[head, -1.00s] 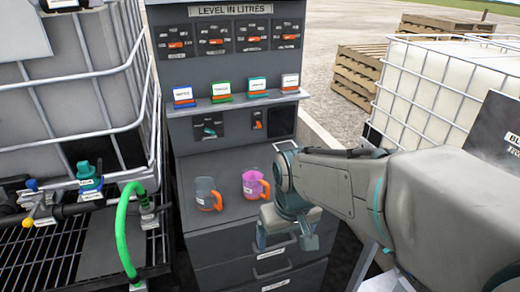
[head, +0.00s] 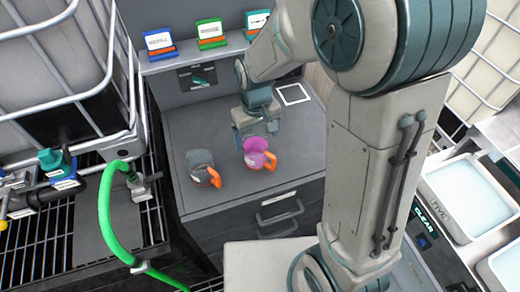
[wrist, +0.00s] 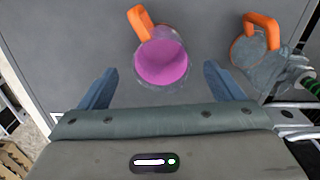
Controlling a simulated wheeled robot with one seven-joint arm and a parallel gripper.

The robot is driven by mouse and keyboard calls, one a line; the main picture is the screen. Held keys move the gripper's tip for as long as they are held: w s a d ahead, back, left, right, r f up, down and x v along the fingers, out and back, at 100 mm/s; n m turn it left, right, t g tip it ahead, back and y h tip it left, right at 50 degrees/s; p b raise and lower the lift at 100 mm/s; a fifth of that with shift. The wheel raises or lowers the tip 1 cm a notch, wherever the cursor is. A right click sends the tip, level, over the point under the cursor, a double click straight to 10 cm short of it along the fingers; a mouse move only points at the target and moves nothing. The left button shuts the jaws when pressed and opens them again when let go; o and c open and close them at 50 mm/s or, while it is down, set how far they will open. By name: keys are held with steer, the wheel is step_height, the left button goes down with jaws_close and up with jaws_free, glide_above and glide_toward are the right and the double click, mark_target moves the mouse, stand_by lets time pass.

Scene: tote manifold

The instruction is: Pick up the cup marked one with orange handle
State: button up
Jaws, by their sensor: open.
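Two cups with orange handles stand on the grey cabinet top (head: 300,150). One is a clear grey cup (head: 201,166) on the left. The other is a cup with a magenta inside (head: 257,153) on the right. Their labels are too small to read. My gripper (head: 256,130) is open and empty, just behind and above the magenta cup. In the wrist view the magenta cup (wrist: 162,62) lies ahead of and between the open fingers (wrist: 158,88), handle pointing away. The grey cup (wrist: 254,62) is to the right, outside the fingers.
A shelf with coloured label cards (head: 211,35) runs along the back of the cabinet. A green hose (head: 105,205) and a caged tank (head: 50,70) stand at the left. White trays (head: 465,195) are at the right. The cabinet top around the cups is mostly clear.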

mark_target(257, 157)
step_height(257, 157, down, 4)
steer(key=shift+f, duration=0.1)
steer(key=shift+s+f+p, duration=0.15)
steer(key=shift+f+p, duration=0.6)
steer(key=shift+f, duration=2.1)
steer(key=c, duration=1.1)
